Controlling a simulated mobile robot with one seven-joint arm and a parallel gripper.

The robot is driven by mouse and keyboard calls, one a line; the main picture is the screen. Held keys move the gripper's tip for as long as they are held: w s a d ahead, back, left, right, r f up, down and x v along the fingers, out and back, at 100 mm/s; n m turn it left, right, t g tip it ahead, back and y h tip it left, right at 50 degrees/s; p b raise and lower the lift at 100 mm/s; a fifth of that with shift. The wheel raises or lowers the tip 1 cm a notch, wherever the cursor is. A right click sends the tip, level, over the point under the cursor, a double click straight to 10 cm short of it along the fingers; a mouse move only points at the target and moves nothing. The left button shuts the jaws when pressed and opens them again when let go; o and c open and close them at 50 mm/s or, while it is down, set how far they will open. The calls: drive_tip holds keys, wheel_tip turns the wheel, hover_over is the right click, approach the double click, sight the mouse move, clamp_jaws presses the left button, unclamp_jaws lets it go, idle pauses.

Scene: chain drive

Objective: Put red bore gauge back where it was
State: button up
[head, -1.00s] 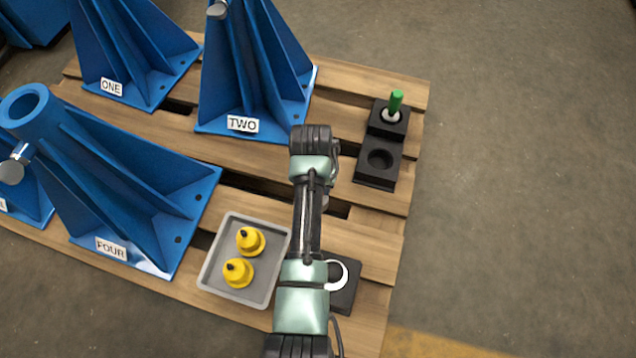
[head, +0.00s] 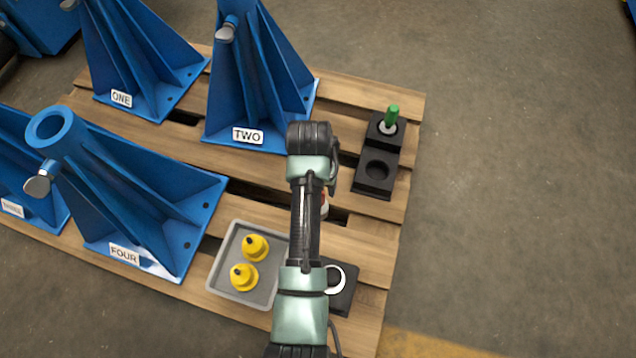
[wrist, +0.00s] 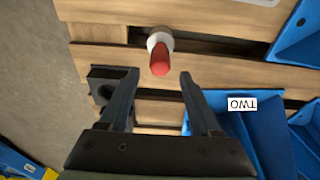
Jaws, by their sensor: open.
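The red bore gauge (wrist: 160,58) has a red handle and a pale collar. In the wrist view it is over the pallet slats, just ahead of and between my fingertips. My gripper (wrist: 159,74) is open, with a finger on each side and no visible grip on it. In the head view only a sliver of the gauge (head: 324,206) shows beside my arm, which hides my gripper. The black holder (head: 360,186) has an empty round socket in front. The green gauge (head: 391,117) stands in its rear socket. Part of the holder shows left in the wrist view (wrist: 97,74).
Blue stands, including TWO (head: 255,80) and FOUR (head: 130,200), fill the pallet's left. A grey tray (head: 216,278) with two yellow parts (head: 255,247) and a black block with a white ring (head: 335,279) are at the front. Bare slats (head: 365,232) lie between block and holder.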

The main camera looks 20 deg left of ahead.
drive_tip(key=r, duration=0.1)
drive_tip(key=r+p, duration=0.1)
drive_tip(key=r, duration=0.1)
drive_tip(key=r+p, duration=0.1)
drive_tip(key=shift+s+r, duration=0.2)
drive_tip(key=shift+s, duration=0.15)
drive_tip(key=w+d+r+t+y, duration=0.1)
drive_tip(key=w+r+t, duration=0.4)
drive_tip(key=r, duration=0.6)
drive_tip(key=w+r+t, duration=0.3)
drive_tip(key=w+r, duration=0.5)
drive_tip(key=r, duration=0.2)
wheel_tip(320, 180, up, 16)
drive_tip(key=d+t, duration=0.3)
drive_tip(key=t, duration=0.3)
drive_tip(key=s+d+r+t, duration=0.2)
drive_tip(key=s+r+t, duration=0.2)
drive_tip(key=r, duration=0.6)
drive_tip(key=s+d+r+t, duration=0.2)
drive_tip(key=s+r+t, duration=0.1)
drive_tip(key=s+r, duration=0.4)
drive_tip(key=s+d+r+t+h, duration=0.1)
drive_tip(key=s+r+t, duration=0.3)
drive_tip(key=r, duration=0.9)
drive_tip(key=s+d, duration=0.1)
drive_tip(key=s, duration=0.1)
drive_tip(key=shift+s+t, duration=0.3)
drive_tip(key=shift+s, duration=0.05)
